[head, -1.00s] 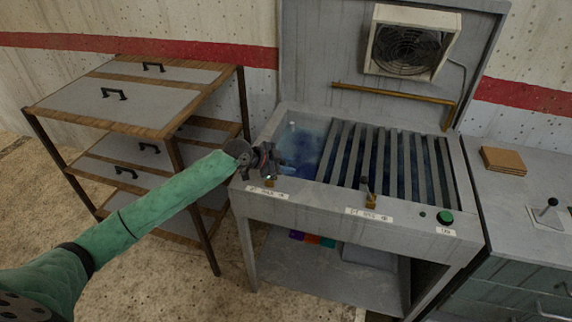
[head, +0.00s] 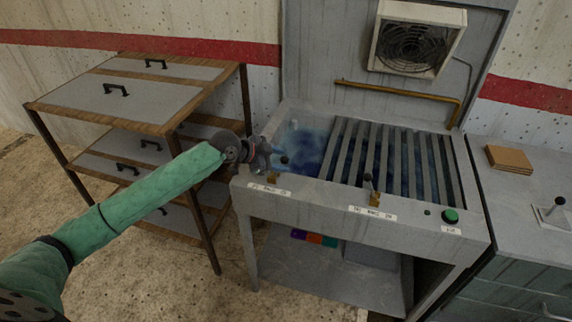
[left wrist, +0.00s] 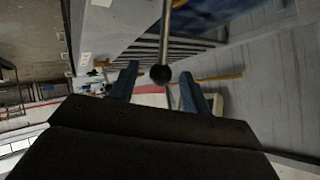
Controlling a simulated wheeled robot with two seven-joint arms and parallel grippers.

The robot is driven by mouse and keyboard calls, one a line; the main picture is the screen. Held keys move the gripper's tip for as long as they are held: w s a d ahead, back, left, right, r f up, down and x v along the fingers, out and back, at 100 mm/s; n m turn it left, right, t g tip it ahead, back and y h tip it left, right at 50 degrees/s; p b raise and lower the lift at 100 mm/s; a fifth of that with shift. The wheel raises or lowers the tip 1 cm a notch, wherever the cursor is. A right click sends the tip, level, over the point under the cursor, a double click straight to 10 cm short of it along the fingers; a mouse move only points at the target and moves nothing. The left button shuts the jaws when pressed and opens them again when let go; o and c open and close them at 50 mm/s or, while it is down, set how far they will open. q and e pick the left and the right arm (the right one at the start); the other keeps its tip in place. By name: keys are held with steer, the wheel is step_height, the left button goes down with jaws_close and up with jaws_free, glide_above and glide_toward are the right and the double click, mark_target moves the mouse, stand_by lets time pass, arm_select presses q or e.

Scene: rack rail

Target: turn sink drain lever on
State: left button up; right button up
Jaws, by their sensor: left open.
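The metal sink unit (head: 335,205) has two small levers along its front rim. The left lever (head: 284,161) has a black ball knob on a brass-coloured base; a second lever (head: 368,179) stands by the slatted part. Their labels are too small to read, so I cannot tell which is the drain lever. My left gripper (head: 264,156) is open at the sink's front left corner, just left of the left lever's knob. In the left wrist view, a black lever knob (left wrist: 160,74) on a metal rod appears between the two spread fingertips (left wrist: 158,82); contact is unclear.
The basin holds blue water, partly covered by grey slats (head: 395,160). A green button (head: 450,216) is at the front right. A drawer rack (head: 125,90) stands left of the sink. A counter (head: 510,205) with brown tiles (head: 506,158) is at right.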

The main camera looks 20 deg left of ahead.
arm_select(q)
steer(key=shift+b+v, duration=0.4)
steer(key=shift+v, duration=1.15)
arm_select(e)
steer(key=shift+w+a+r, duration=0.2)
steer(key=shift+w+r, duration=0.05)
steer(key=shift+r, duration=0.5)
steer(key=shift+w+a+r, duration=0.2)
steer(key=shift+r, duration=0.5)
